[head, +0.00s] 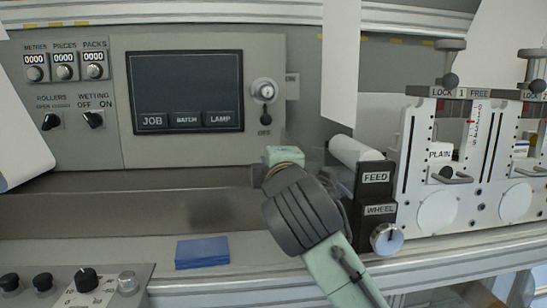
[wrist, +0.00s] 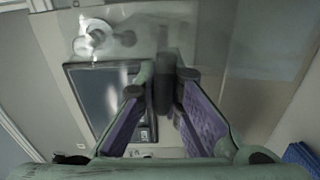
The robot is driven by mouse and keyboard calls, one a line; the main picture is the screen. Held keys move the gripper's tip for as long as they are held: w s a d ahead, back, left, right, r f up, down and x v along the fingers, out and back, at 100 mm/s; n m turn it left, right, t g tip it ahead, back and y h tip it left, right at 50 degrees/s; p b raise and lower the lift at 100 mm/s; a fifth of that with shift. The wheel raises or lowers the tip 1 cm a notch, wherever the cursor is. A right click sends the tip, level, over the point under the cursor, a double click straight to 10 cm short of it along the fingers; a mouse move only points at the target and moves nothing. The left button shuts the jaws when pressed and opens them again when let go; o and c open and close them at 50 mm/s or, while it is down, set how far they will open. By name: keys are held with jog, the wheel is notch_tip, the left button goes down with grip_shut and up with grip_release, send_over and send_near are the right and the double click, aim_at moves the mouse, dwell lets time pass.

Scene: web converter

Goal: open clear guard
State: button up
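The clear guard (head: 318,157) shows faintly in the head view as a see-through panel just right of my gripper, beside the white roller. In the wrist view, what looks like its clear sheet (wrist: 140,22) spans the top. A dark upright bar (wrist: 164,95), perhaps its handle, stands between my fingers. My gripper (wrist: 160,83) is open, with a purple-padded finger on each side of the bar and narrow gaps showing. In the head view my gripper (head: 284,156) is mostly hidden behind my wrist, so contact cannot be told.
A panel with a dark screen (head: 185,91) and a key switch (head: 264,90) stands behind. The FEED block (head: 375,178) and WHEEL knob (head: 387,238) are close on the right of my wrist. A blue block (head: 202,252) lies on the ledge at lower left.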

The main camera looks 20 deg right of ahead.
jog(key=o, duration=0.5)
jog(key=v, duration=1.2)
jog(key=shift+a+r, duration=0.1)
jog(key=shift+a, duration=0.1)
jog(key=shift+s, duration=0.1)
